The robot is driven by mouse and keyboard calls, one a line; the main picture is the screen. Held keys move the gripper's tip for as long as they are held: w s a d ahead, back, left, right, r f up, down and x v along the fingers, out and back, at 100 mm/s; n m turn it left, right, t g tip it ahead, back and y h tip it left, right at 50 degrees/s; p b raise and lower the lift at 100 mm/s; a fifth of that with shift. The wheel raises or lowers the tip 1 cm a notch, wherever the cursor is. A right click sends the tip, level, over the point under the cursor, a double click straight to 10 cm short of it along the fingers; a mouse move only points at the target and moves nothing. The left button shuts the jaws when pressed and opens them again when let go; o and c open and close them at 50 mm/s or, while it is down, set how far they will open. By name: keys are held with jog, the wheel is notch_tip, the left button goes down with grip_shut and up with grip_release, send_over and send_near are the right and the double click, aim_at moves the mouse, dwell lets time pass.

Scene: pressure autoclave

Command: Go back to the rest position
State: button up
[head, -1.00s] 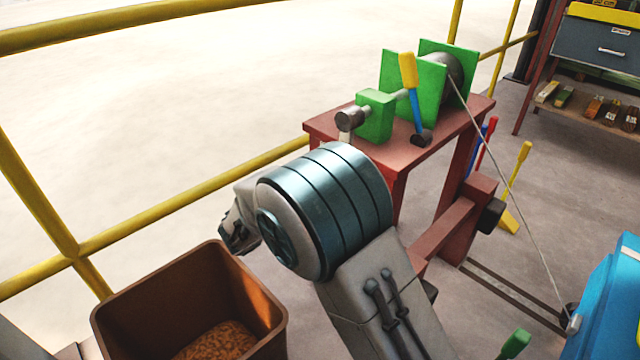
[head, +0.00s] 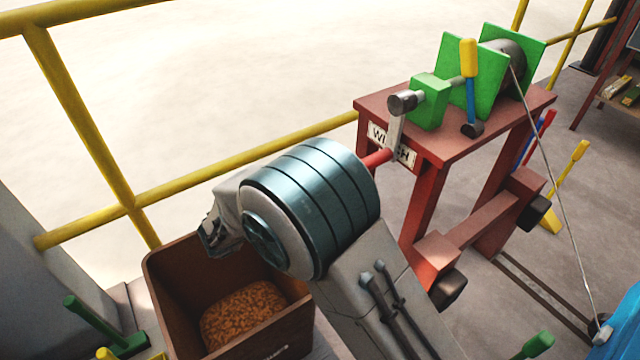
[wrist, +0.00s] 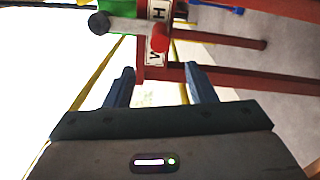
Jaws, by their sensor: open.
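My gripper (wrist: 160,88) is open and empty in the wrist view, its two dark blue fingers apart with the winch stand showing beyond them. In the head view my arm's large joint hides the fingers. The winch (head: 470,85) stands right of my arm on a red table, with green plates, a drum and a cable. Its crank (head: 396,128) hangs down with a red handle (head: 377,159), partly behind my arm joint in the head view. The red handle also shows in the wrist view (wrist: 160,39), apart from the fingers.
A brown bin (head: 162,300) with orange-brown pieces (head: 243,314) stands below my arm at left. A yellow railing (head: 245,160) runs behind. A blue object (head: 622,325) is at the lower right.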

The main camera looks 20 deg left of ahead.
jog(key=d+r+m+g+p, duration=0.3)
jog(key=d+r+g+p, duration=0.4)
jog(key=d, duration=0.5)
jog(key=d+r+m+g+p, duration=0.35)
jog(key=d+r+p, duration=0.45)
jog(key=d, duration=0.5)
jog(key=s+d+r+m+g+y+p, duration=0.1)
jog(key=s+d+r+m+y+p, duration=0.2)
jog(key=s+d+r+y+p, duration=0.2)
jog(key=s+d+r+m+y+p, duration=0.4)
jog(key=s+d+r+p, duration=0.2)
jog(key=r+p, duration=0.5)
notch_tip(320, 180, up, 4)
jog(key=shift+s+d+r+g+y, duration=0.15)
jog(key=shift+s+g+y, duration=0.25)
jog(key=shift+s, duration=0.4)
jog(key=c, duration=0.3)
